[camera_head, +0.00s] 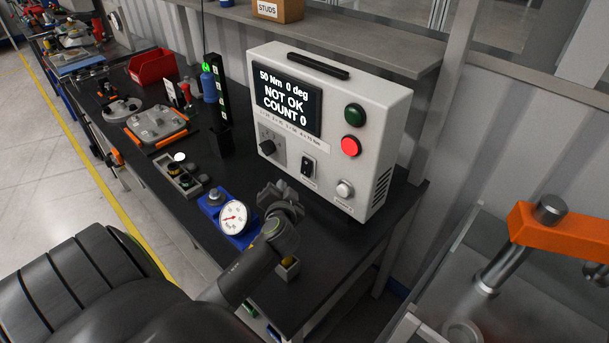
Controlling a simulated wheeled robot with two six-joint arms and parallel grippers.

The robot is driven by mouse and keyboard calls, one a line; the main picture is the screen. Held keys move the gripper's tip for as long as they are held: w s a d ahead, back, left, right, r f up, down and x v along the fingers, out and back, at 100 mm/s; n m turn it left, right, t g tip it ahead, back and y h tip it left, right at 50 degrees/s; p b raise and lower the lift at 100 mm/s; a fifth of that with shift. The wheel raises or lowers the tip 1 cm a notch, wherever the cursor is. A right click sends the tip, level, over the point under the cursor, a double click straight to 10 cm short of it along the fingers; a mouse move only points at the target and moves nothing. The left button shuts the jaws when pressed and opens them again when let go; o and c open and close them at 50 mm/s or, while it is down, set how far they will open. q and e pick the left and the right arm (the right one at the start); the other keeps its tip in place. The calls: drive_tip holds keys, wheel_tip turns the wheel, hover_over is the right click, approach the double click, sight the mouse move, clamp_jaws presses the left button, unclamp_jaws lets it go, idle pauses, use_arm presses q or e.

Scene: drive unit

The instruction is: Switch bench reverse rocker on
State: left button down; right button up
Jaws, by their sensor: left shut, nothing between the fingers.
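The white control box (372,103) stands on the dark bench. Its screen (286,102) reads "50 Nm 0 deg, NOT OK, COUNT 0". The small black rocker switch (308,167) sits low on its front, between a black knob (267,147) and a silver round button (345,188). The label by the rocker is too small to read, and I cannot tell which way it is tipped. My left gripper (276,194) is shut and empty, in front of and below the rocker, apart from it. My right gripper is out of view.
A green button (355,115) and a lit red button (350,146) are above the rocker. A blue device with a dial gauge (233,216) stands left of my gripper. A small box (288,268) sits by my forearm. An orange-and-metal fixture (558,233) is at right.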

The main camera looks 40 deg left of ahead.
sight(301, 171)
use_arm(q)
drive_tip(key=w, duration=0.2)
drive_tip(key=w+b, duration=0.1)
drive_tip(key=w+f, duration=0.1)
drive_tip(key=w, duration=0.1)
drive_tip(key=shift+w+d+b, duration=0.2)
drive_tip(key=shift+w+b, duration=0.1)
drive_tip(key=shift+b, duration=0.1)
idle(0.7)
drive_tip(key=shift+w, duration=0.15)
idle(0.9)
drive_tip(key=shift+w, duration=0.25)
drive_tip(key=shift+w+d+b, duration=0.1)
drive_tip(key=shift+w+b, duration=0.2)
drive_tip(key=shift+w, duration=0.1)
idle(0.7)
drive_tip(key=shift+s+r+p, duration=0.1)
drive_tip(key=shift+s+p, duration=0.35)
drive_tip(key=shift+s, duration=0.45)
